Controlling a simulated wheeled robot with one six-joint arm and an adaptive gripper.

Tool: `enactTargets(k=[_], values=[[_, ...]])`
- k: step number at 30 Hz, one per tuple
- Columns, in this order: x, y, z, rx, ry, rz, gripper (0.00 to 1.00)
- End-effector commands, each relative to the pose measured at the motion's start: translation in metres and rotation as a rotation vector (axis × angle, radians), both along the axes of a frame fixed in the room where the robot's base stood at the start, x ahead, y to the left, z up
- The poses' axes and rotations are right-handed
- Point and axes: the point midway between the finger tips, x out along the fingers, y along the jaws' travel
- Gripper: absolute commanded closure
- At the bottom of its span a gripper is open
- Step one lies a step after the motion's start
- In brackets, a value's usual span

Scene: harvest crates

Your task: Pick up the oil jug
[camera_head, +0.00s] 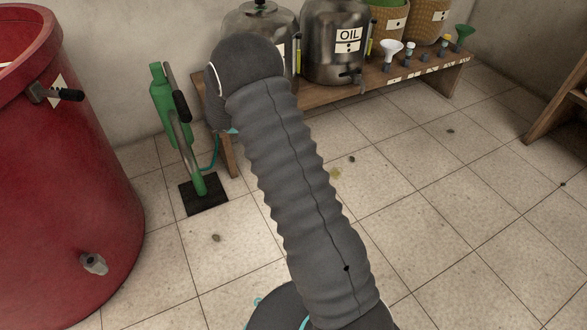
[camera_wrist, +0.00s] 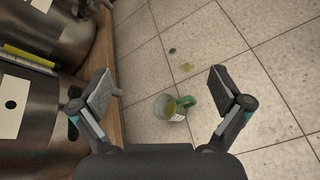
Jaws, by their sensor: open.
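The oil jug (camera_wrist: 172,108) is a small clear vessel with a green handle and some yellow liquid inside. In the wrist view it appears on the tiled floor, close to the bench edge. My gripper (camera_wrist: 161,76) is open and empty, with one finger on each side of the jug in the picture. The jug looks beyond and below the fingers, and I see no contact. In the head view my arm hides both the jug and my gripper.
Steel tanks, one labelled OIL (camera_head: 335,62), stand on a low wooden bench (camera_head: 420,77) with funnels and baskets. A green hand pump (camera_head: 163,105) stands left of my arm. A large red vat (camera_head: 60,190) fills the left. The floor at right is mostly clear.

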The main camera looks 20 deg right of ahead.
Motion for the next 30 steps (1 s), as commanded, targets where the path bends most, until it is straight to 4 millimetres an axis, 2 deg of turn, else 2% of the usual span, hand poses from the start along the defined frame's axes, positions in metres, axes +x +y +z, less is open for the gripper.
enactTargets(k=[1,9,15,21,25,30], values=[[0.010,-0.001,-0.024,-0.038,0.038,0.031,0.00],[0.054,0.001,-0.129,-0.236,0.192,0.216,0.00],[0.071,0.010,-0.216,-0.373,0.294,0.365,0.00],[0.073,0.022,-0.298,-0.492,0.375,0.506,0.00],[0.070,0.029,-0.334,-0.544,0.405,0.573,0.00],[0.067,0.033,-0.357,-0.576,0.423,0.617,0.00]])
